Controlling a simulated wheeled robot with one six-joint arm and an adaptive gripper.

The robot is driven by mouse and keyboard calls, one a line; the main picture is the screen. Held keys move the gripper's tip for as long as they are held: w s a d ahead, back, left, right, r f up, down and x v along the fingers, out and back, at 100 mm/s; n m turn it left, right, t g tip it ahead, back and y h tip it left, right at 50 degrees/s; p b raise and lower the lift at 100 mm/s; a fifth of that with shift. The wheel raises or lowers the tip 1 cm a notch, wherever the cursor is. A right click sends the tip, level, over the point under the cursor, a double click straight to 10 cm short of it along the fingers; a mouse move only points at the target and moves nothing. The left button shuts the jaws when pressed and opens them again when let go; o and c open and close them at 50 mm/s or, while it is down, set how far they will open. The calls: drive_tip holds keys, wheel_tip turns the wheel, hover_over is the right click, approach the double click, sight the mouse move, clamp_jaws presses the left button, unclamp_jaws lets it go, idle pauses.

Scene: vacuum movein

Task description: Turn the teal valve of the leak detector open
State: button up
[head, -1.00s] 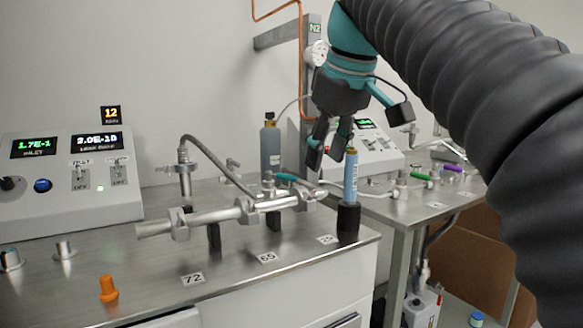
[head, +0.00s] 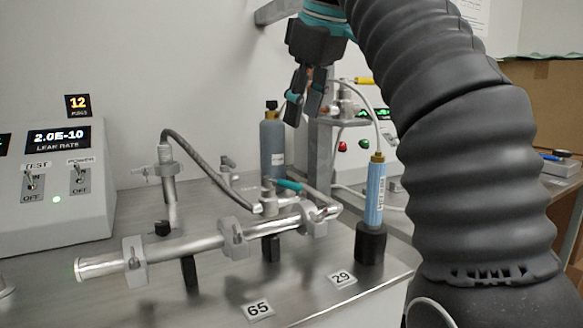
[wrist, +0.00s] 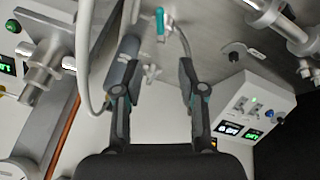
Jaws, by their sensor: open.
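The teal valve handle (head: 289,186) is a short lever on the metal pipe assembly (head: 190,243) on the bench, left of the blue cylinder. It also shows in the wrist view as a teal handle (wrist: 160,24) near the top, ahead of and between my fingers. My gripper (head: 302,112) is open and empty in the head view, above and behind the valve, in front of the wall. It is apart from the valve. In the wrist view, my gripper's two fingers (wrist: 159,82) are spread wide with nothing between them. The leak detector (head: 55,185) is the grey box with displays at left.
A blue cylinder (head: 376,190) stands in a black holder at the bench's right end. A grey bottle (head: 272,150) stands behind the valve, close below my gripper. A grey post (head: 320,160) rises beside it. A flexible metal hose (head: 205,160) arches behind the pipe.

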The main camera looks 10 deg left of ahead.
sight(288, 182)
drive_tip(key=b+x, duration=0.1)
drive_tip(key=x, duration=1.2)
drive_tip(key=shift+w+a+f+b, duration=0.1)
drive_tip(key=shift+w+f+b, duration=0.05)
drive_tip(key=shift+f+b, duration=0.2)
drive_tip(key=shift+c, duration=0.2)
clamp_jaws()
